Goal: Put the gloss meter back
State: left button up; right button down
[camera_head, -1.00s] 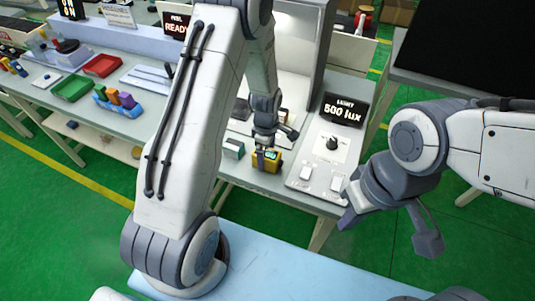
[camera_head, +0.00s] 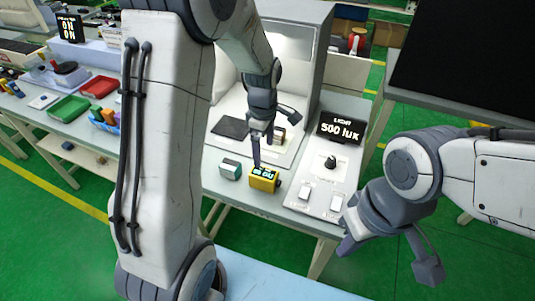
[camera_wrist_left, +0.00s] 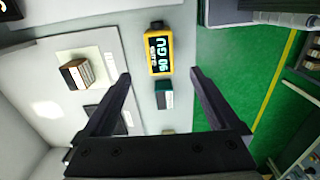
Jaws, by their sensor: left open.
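The gloss meter is a yellow box with a lit display reading 90 GU. It stands near the front edge of the table in the head view (camera_head: 264,180) and at the top middle of the wrist view (camera_wrist_left: 158,52). A small grey and teal block (camera_head: 230,169) is beside it, apart from it, and also shows in the wrist view (camera_wrist_left: 164,95). My left gripper (camera_head: 273,140) is open and empty, above and behind the meter. Its fingers (camera_wrist_left: 160,76) are spread and apart from the meter. My right gripper (camera_head: 388,257) is open and empty, off the table's right side.
A light panel (camera_head: 322,190) with a knob and switches lies right of the meter, below a 500 lux sign (camera_head: 341,128). A white booth (camera_head: 320,75) stands behind, with a small brown block (camera_wrist_left: 76,73) on its floor panel. Red (camera_head: 100,86) and green trays (camera_head: 68,108) stand left.

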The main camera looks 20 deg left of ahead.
pick_arm(q)
jog(key=s+d+r+m, duration=0.5)
jog(key=s+d+m, duration=0.1)
jog(key=d+m, duration=0.15)
jog(key=s+d+r+m, duration=0.1)
jog(key=s+d+m, duration=0.2)
jog(key=s+m, duration=0.5)
jog(key=s+d+r+m+h, duration=0.1)
jog(key=s+d+r+m, duration=0.1)
jog(key=s+m, duration=0.7)
jog(key=shift+s+d+r, duration=0.25)
jog(key=shift+s+d, duration=0.1)
jog(key=shift+d, duration=0.55)
